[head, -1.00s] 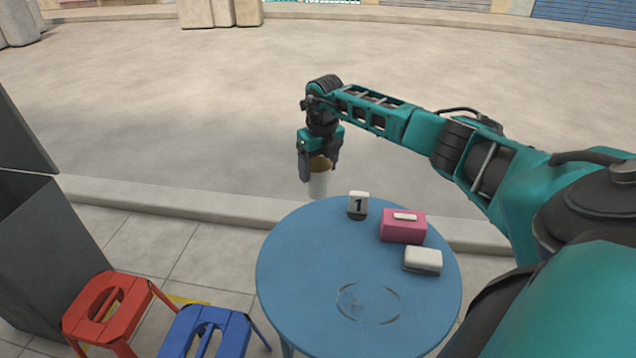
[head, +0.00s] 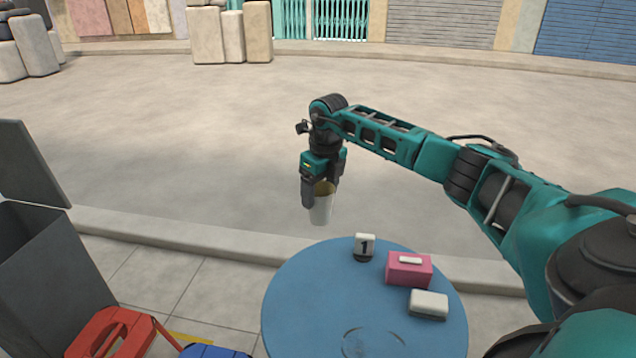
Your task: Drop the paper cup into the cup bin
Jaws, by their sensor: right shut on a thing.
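A white paper cup (head: 321,211) with a yellowish inside hangs upright in my right gripper (head: 322,193). The gripper is shut on the cup's upper part and holds it in the air beyond the far edge of the blue round table. A grey bin (head: 60,272) with its lid raised stands at the left edge of the view, well to the left of the cup. It may be the cup bin; no label shows. The bottom of the bin is hidden. My left gripper is not in view.
A red stool (head: 112,335) and a blue stool (head: 205,351) stand between bin and table. A low kerb (head: 190,231) runs behind.

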